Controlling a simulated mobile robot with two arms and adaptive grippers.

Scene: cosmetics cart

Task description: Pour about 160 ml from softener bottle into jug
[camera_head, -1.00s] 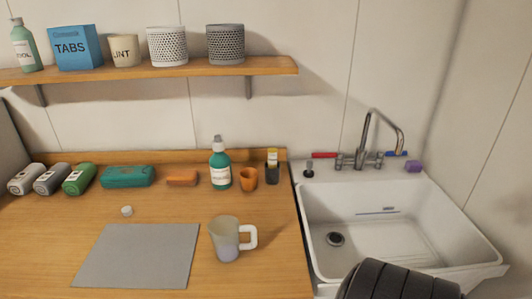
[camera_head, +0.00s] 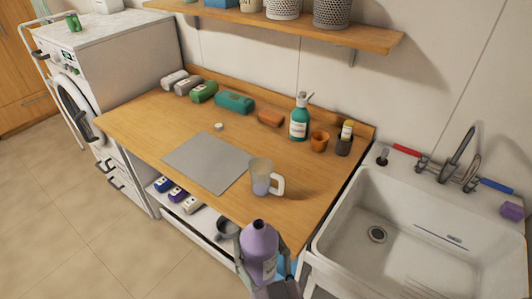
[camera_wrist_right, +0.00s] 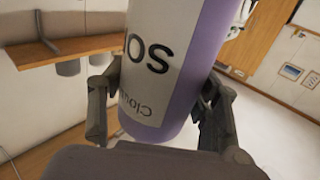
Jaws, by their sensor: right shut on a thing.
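The softener bottle (camera_head: 260,250) is purple with a pale label and an open dark mouth at its top. My right gripper (camera_head: 262,272) is shut on it and holds it nearly upright in front of the counter's front edge. In the right wrist view the bottle (camera_wrist_right: 165,60) fills the middle, between the fingers of my right gripper (camera_wrist_right: 157,110). The jug (camera_head: 262,180) is translucent with a white handle on its right and stands on the wooden counter, with some pale purple content low inside. The bottle is apart from the jug. My left gripper is out of view.
A grey mat (camera_head: 207,162) lies left of the jug, with a small white cap (camera_head: 219,127) behind it. The sink (camera_head: 400,235) is at right.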

